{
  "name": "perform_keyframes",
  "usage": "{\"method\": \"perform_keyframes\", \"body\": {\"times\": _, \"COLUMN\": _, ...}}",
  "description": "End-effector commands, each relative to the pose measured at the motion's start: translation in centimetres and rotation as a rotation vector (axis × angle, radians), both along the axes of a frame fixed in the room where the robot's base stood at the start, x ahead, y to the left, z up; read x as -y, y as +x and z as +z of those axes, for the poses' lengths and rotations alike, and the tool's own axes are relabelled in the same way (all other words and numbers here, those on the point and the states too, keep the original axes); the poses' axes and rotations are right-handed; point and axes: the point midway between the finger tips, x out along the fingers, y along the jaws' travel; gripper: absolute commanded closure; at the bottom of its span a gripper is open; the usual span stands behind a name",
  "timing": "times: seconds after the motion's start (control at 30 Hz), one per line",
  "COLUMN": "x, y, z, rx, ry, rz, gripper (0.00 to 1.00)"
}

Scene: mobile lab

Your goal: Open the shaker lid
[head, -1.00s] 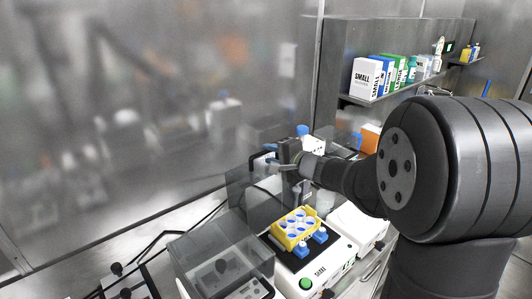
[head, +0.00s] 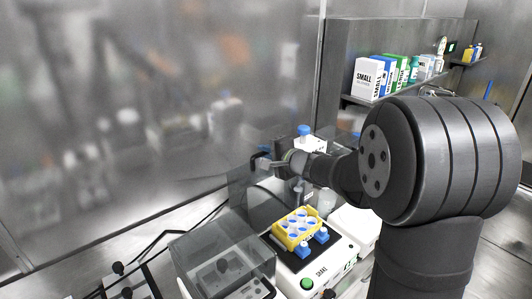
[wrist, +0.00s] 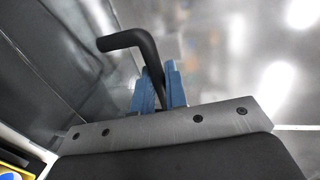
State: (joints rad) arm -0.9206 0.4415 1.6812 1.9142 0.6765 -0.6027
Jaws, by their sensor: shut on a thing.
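The shaker (head: 325,262) is a white box with a green button and a dark top plate. A yellow rack (head: 290,243) with several blue-topped tubes sits on the plate. The shaker's clear, smoky lid (head: 245,198) stands raised at the rear left of the plate, leaving the rack uncovered. My gripper (head: 263,164) is at the lid's upper edge. In the wrist view, its blue fingertips (wrist: 160,88) are shut on the black bent lid handle (wrist: 128,42). The exact lid angle and the hinge are hard to make out.
A second device with a closed clear cover (head: 222,252) stands left of the shaker. A blue-capped bottle (head: 304,133) stands behind my gripper. A metal wall rises at the left and back. A shelf (head: 400,93) with several boxes is at the upper right.

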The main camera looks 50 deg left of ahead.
Motion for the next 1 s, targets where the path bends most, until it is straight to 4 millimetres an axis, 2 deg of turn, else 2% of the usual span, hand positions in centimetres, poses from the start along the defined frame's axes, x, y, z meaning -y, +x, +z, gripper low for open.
{"method": "perform_keyframes", "body": {"times": 0.17, "x": 1.7, "y": 0.2, "z": 0.5, "rx": 0.000, "ry": 0.001, "rz": -0.004, "gripper": 1.00}}
{"method": "perform_keyframes", "body": {"times": 0.37, "x": 4.7, "y": 0.1, "z": 0.9, "rx": 0.000, "ry": 0.000, "rz": -0.003, "gripper": 1.00}}
{"method": "perform_keyframes", "body": {"times": 0.67, "x": 4.9, "y": 0.0, "z": 0.8, "rx": -0.001, "ry": -0.001, "rz": -0.001, "gripper": 1.00}}
{"method": "perform_keyframes", "body": {"times": 0.7, "x": 4.9, "y": 0.0, "z": 0.8, "rx": -0.001, "ry": -0.001, "rz": -0.001, "gripper": 0.80}}
{"method": "perform_keyframes", "body": {"times": 0.77, "x": 4.9, "y": 0.0, "z": 0.8, "rx": -0.001, "ry": -0.001, "rz": -0.001, "gripper": 0.70}}
{"method": "perform_keyframes", "body": {"times": 1.0, "x": 4.9, "y": 0.0, "z": 0.8, "rx": 0.000, "ry": 0.000, "rz": 0.000, "gripper": 0.70}}
